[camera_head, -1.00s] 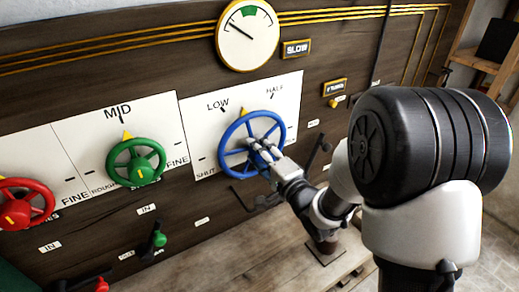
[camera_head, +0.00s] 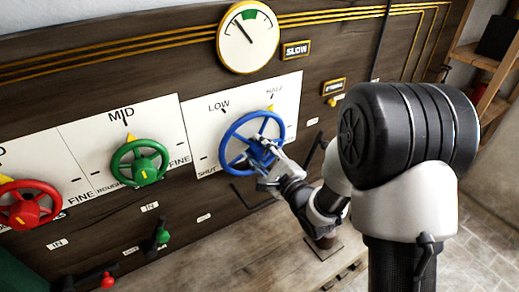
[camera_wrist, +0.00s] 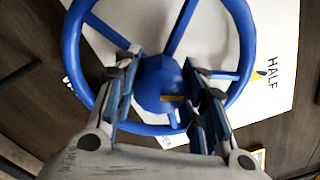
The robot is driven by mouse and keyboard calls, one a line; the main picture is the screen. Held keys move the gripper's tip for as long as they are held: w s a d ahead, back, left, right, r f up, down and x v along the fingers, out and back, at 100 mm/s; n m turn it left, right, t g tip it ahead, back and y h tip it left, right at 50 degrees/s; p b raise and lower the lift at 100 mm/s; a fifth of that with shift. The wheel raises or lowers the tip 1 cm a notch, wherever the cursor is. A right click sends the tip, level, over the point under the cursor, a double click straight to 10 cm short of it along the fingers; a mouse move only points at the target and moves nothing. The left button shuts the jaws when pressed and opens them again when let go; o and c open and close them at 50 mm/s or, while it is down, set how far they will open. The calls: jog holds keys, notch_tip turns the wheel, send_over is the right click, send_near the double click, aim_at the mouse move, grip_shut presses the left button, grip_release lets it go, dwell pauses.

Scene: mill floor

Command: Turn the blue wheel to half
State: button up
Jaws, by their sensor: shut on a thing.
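The blue wheel (camera_head: 230,132) is mounted on a white dial plate marked SHUT, LOW and HALF. Its yellow pointer (camera_head: 270,108) stands at or very near the HALF mark (camera_head: 273,92). In the wrist view the blue wheel (camera_wrist: 247,40) fills the middle, with the pointer (camera_wrist: 259,75) beside the word HALF (camera_wrist: 271,74). My gripper (camera_head: 262,156) is at the wheel's centre. Its fingers (camera_wrist: 163,90) lie on either side of the blue hub, shut on it. The fingers hide parts of the spokes and lower rim.
A round gauge (camera_head: 248,37) hangs above, its needle just left of the green band. A green wheel (camera_head: 140,162) and a red wheel (camera_head: 32,205) sit to the left. Small levers, one with a green knob (camera_head: 163,237), stick out below. A wooden ledge (camera_head: 240,250) runs beneath.

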aim_at(263, 155)
jog(key=shift+r, duration=0.15)
dwell(0.3)
jog(key=o, duration=1.1)
jog(key=shift+c, duration=0.2)
jog(key=v, duration=0.7)
jog(key=shift+s+d, duration=0.15)
jog(key=shift+s, duration=0.05)
